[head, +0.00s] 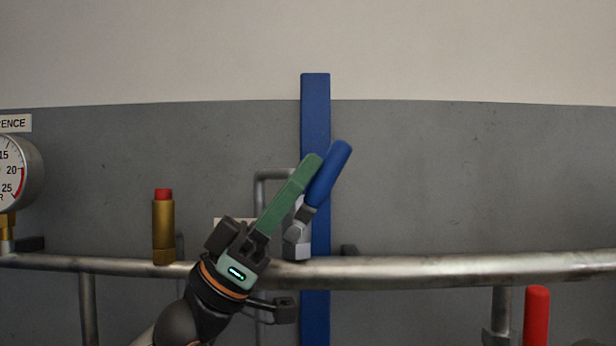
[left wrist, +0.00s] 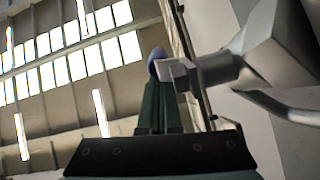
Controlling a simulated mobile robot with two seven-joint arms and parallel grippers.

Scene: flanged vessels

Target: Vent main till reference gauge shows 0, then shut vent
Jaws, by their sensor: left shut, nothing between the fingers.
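The reference gauge (head: 12,172) is cut off by the left edge of the head view. Its dial shows 15, 20 and 25, and no needle is visible in that part. A blue lever handle (head: 330,172) on a grey metal valve (head: 297,240) tilts up to the right above the pipe. My left gripper (head: 313,162) is shut and empty, its green fingers alongside the left of the blue handle. Whether they touch cannot be told. In the left wrist view, the blue handle (left wrist: 154,60) shows beyond the fingertips (left wrist: 158,85). My right gripper is out of view.
A horizontal metal pipe (head: 440,268) crosses the head view. A brass fitting with a red cap (head: 163,225) stands on it at left. A blue post (head: 316,110) rises behind the valve. A red handle (head: 537,315) is at lower right. A label behind my gripper is mostly hidden.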

